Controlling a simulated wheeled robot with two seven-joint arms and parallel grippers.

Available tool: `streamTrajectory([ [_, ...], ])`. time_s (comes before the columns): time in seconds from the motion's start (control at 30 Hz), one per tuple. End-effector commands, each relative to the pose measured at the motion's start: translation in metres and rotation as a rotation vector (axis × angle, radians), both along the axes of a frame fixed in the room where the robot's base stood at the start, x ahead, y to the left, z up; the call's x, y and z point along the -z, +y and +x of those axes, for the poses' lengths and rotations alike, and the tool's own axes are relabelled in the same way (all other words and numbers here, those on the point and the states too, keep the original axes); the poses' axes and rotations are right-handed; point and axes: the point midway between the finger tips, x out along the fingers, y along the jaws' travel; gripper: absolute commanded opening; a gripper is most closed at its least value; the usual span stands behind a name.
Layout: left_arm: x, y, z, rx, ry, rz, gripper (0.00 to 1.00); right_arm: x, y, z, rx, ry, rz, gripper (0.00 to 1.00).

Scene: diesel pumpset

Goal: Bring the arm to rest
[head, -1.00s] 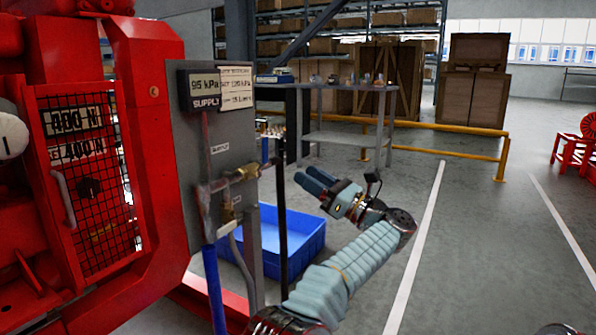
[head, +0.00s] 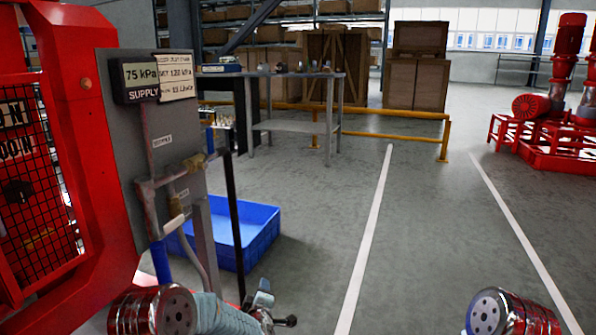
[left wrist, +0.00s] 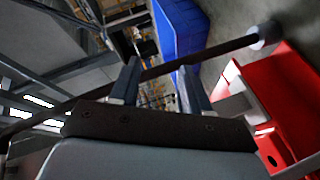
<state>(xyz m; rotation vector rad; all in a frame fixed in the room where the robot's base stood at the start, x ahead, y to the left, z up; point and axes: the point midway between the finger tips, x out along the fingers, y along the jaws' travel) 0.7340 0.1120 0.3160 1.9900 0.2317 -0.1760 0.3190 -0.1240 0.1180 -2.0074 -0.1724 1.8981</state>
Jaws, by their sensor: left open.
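My left arm with its pale teal sleeve (head: 222,316) is folded low at the bottom of the head view, in front of the red machine. Only a small dark part of its hand end shows there, and the fingers cannot be made out. In the left wrist view my left gripper (left wrist: 158,84) has its two fingers apart with nothing held. A dark pole (left wrist: 222,49) crosses the view behind the fingers; whether it touches them I cannot tell. A metal joint of my right arm (head: 500,312) shows at the bottom right. My right gripper is out of view.
A grey panel (head: 120,190) with a display (head: 141,77) reading 75 kPa, a valve and pipes stands close at left. A blue bin (head: 262,234) is on the floor beside it. Open floor lies ahead, with a yellow rail (head: 385,113) and red pumps (head: 560,105) beyond.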

Motion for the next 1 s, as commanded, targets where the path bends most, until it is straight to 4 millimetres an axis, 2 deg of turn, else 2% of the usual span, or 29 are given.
streamTrajectory([
  [0.03,0.037,0.006,-0.026,0.065,0.121,0.064,0.47,0.000,0.000,0.000,0.000,0.000,0.000,0.47],
  [0.1,0.083,0.010,-0.068,0.174,0.281,0.150,0.47,0.000,0.000,0.000,0.000,0.000,0.000,0.47],
  [0.17,0.117,0.012,-0.109,0.274,0.410,0.210,0.47,0.000,0.000,0.000,0.000,0.000,0.000,0.47],
  [0.2,0.136,0.014,-0.138,0.344,0.491,0.243,0.47,0.000,0.000,0.000,0.000,0.000,0.000,0.47],
  [0.27,0.160,0.015,-0.182,0.448,0.599,0.283,0.47,0.000,0.000,0.000,0.000,0.000,0.000,0.47],
  [0.3,0.172,0.015,-0.211,0.518,0.664,0.304,0.47,0.000,0.000,0.000,0.000,0.000,0.000,0.47],
  [0.4,0.191,0.015,-0.279,0.679,0.799,0.335,0.47,0.000,0.000,0.000,0.000,0.000,0.000,0.47],
  [0.47,0.197,0.015,-0.316,0.768,0.865,0.343,0.47,0.000,0.000,0.000,0.000,0.000,0.000,0.47],
  [0.6,0.200,0.013,-0.397,0.971,0.985,0.343,0.47,0.000,0.000,0.000,0.000,0.000,0.000,0.47],
  [0.67,0.192,0.012,-0.425,1.049,1.022,0.338,0.47,-0.005,0.000,0.000,0.000,0.001,0.000,0.47],
  [0.7,0.167,0.011,-0.419,1.040,1.011,0.344,0.47,-0.030,0.000,-0.001,-0.001,0.002,0.000,0.47],
  [0.87,0.121,0.009,-0.419,1.040,1.012,0.344,0.47,-0.077,0.002,-0.002,-0.006,0.003,0.002,0.47],
  [1.0,0.077,0.007,-0.420,1.043,1.012,0.344,0.47,-0.121,0.004,-0.004,-0.012,0.006,0.003,0.47],
])
